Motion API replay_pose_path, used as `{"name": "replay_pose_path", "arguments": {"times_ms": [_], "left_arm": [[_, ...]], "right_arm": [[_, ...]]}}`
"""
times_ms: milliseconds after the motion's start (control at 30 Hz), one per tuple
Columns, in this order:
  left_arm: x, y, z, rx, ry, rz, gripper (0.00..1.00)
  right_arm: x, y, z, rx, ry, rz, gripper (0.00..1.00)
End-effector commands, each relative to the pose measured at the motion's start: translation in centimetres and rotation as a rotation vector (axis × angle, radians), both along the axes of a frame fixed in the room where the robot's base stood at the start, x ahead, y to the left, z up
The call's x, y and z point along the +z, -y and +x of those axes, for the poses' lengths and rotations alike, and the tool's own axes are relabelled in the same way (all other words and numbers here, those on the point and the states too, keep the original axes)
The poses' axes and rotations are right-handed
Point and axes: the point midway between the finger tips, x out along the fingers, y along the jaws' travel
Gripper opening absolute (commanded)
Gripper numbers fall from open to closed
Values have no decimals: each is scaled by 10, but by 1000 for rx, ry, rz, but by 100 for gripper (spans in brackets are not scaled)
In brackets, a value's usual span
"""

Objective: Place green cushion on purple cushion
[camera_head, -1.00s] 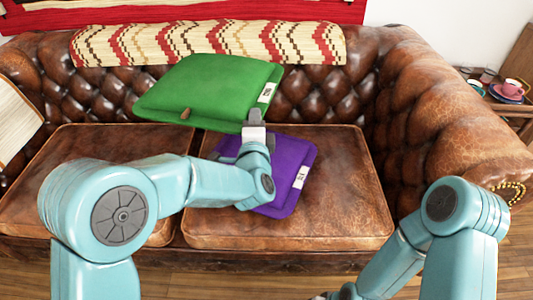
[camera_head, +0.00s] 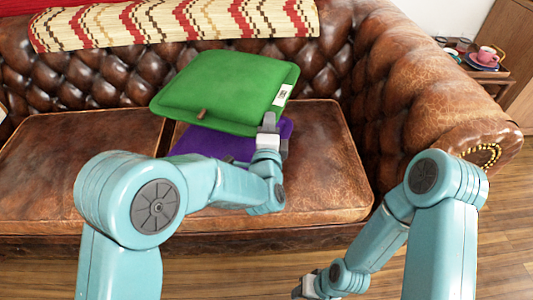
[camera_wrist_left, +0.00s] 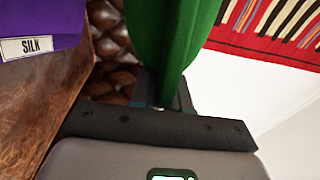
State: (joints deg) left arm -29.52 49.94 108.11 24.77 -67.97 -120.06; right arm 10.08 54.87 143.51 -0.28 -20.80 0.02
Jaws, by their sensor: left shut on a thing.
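The green cushion (camera_head: 226,90) is above the sofa's right seat, in front of the backrest. My left gripper (camera_head: 268,126) is shut on its front right edge, by the white label. In the left wrist view the green cushion (camera_wrist_left: 172,45) runs down between the fingers. The purple cushion (camera_head: 212,145) lies on the right seat, partly hidden under the green cushion and behind my left arm. Its label reads SILK, and the purple cushion (camera_wrist_left: 40,22) shows at the upper left of the wrist view. I cannot tell whether the cushions touch. My right gripper (camera_head: 308,286) is low, in front of the sofa.
The brown leather sofa (camera_head: 75,170) has a tufted right armrest (camera_head: 425,85). A patterned woven throw (camera_head: 170,25) hangs over its back. A side table (camera_head: 476,70) with a pink cup (camera_head: 487,56) stands at the right. The wooden floor (camera_head: 490,240) at the right is clear.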

Motion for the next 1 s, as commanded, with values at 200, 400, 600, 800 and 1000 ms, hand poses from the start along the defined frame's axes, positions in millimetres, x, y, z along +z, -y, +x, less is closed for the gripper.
{"name": "replay_pose_path", "arguments": {"times_ms": [200, 400, 600, 800, 1000], "left_arm": [[-47, 2, 0, 1, 5, 1, 0], [-59, 3, 0, 1, 7, 1, 0], [-91, 3, 0, 0, 6, 0, 0], [-96, 3, 0, 1, 8, 0, 0], [-100, 3, 0, 1, 8, 0, 0]], "right_arm": [[-17, 2, 2, -8, 3, -2, 41], [-20, 3, 3, -11, 5, -2, 41], [-31, 5, 5, -19, 8, -4, 41], [-30, 5, 6, -23, 9, -4, 41], [-34, 6, 6, -23, 10, -4, 41]]}}
